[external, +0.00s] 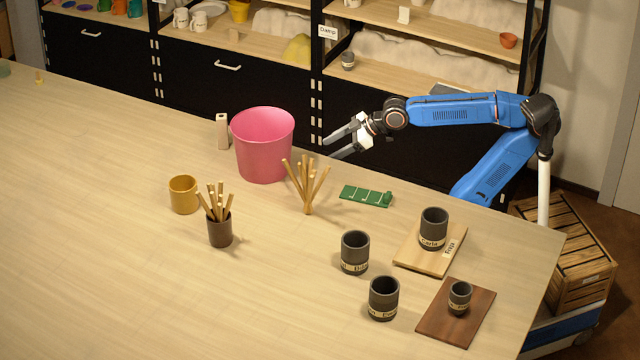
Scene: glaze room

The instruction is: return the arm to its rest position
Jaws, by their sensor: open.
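My gripper (348,138) is at the end of my blue arm, held in the air above the far side of the table. Its two fingers point left and are spread apart, with nothing between them. It is to the right of the pink bucket (263,150) and appears apart from it. The arm reaches left from its base at the table's right end, with the elbow raised and the forearm about level.
Shelves (420,75) stand behind.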

